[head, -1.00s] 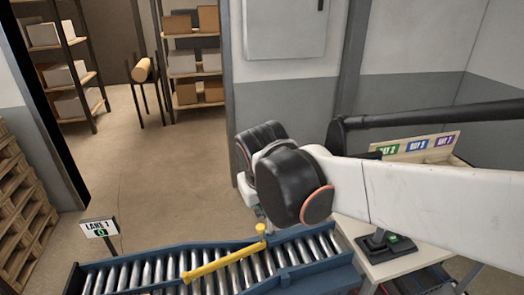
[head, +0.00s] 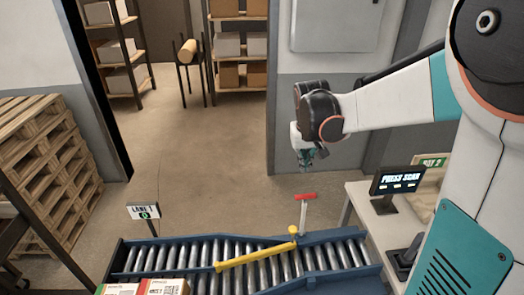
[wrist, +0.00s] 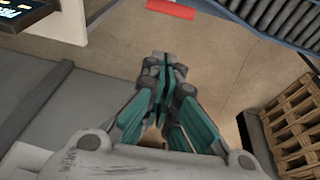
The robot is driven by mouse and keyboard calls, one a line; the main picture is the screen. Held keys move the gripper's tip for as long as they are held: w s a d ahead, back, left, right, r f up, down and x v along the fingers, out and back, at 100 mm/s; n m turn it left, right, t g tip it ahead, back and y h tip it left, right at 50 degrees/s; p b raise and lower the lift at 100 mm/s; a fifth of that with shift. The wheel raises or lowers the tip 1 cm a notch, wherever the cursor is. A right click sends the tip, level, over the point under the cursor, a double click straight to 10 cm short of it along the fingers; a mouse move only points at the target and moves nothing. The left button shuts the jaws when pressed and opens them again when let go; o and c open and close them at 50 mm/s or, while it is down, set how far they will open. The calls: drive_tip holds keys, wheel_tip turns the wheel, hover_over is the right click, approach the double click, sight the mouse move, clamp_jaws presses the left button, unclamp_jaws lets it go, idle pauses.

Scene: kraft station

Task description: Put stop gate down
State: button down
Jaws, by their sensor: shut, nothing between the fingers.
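The stop gate looks to be the red crossbar (head: 305,196) on a thin pale post (head: 303,216), standing upright at the far edge of the roller conveyor (head: 118,262). The red bar also shows at the top of the wrist view (wrist: 172,9), partly cut off. My gripper (head: 307,166) points down above and behind the red bar, apart from it. In the wrist view my gripper (wrist: 165,64) has its teal fingers together and empty.
A yellow diverter bar (head: 256,256) lies slanted across the rollers. Boxes (head: 150,288) sit at the near left. A table with a screen (head: 398,180) reading "PRESS SCAN" stands right. Pallets (head: 50,165) are stacked left. The floor behind the conveyor is clear.

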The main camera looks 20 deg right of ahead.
drive_tip(key=shift+w+d+f, duration=0.1)
drive_tip(key=shift+w+d, duration=0.15)
drive_tip(key=shift+w, duration=0.5)
wheel_tip(320, 180, down, 9)
drive_tip(key=s, duration=0.1)
drive_tip(key=shift+s+f+b, duration=0.15)
drive_tip(key=shift+s+b, duration=0.1)
drive_tip(key=shift+b, duration=0.15)
drive_tip(key=shift+s+d, duration=0.1)
idle(0.4)
